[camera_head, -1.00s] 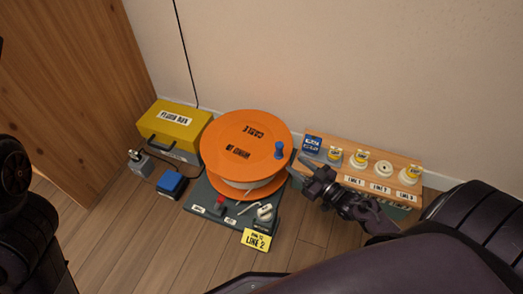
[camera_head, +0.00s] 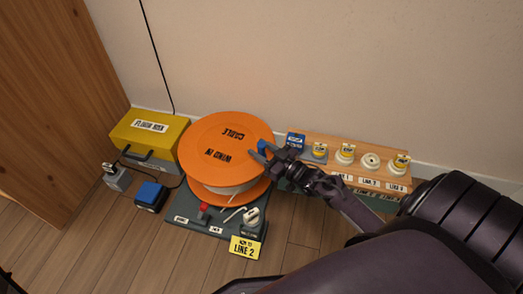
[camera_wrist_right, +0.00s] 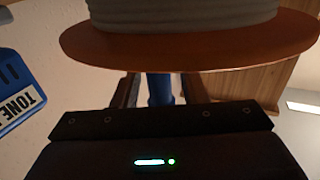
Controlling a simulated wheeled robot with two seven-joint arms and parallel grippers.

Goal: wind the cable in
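The orange cable reel (camera_head: 215,132) stands on a dark green base (camera_head: 190,222), with pale cable (camera_head: 232,191) wound under its top disc. A blue crank handle (camera_head: 262,146) stands up near the disc's right edge. My right gripper (camera_head: 263,152) is at this handle. In the right wrist view the blue handle (camera_wrist_right: 161,88) is between the two fingers (camera_wrist_right: 161,95), with a gap on both sides, so the gripper is open around it. The disc (camera_wrist_right: 190,53) shows just beyond the fingers. My left gripper is out of view.
A yellow box (camera_head: 135,127), a grey plug block (camera_head: 116,178) and a blue box (camera_head: 151,196) are left of the reel. A wooden panel with several sockets (camera_head: 371,160) stands right. A yellow "LINE 2" tag (camera_head: 246,247) is in front. The wall is close behind.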

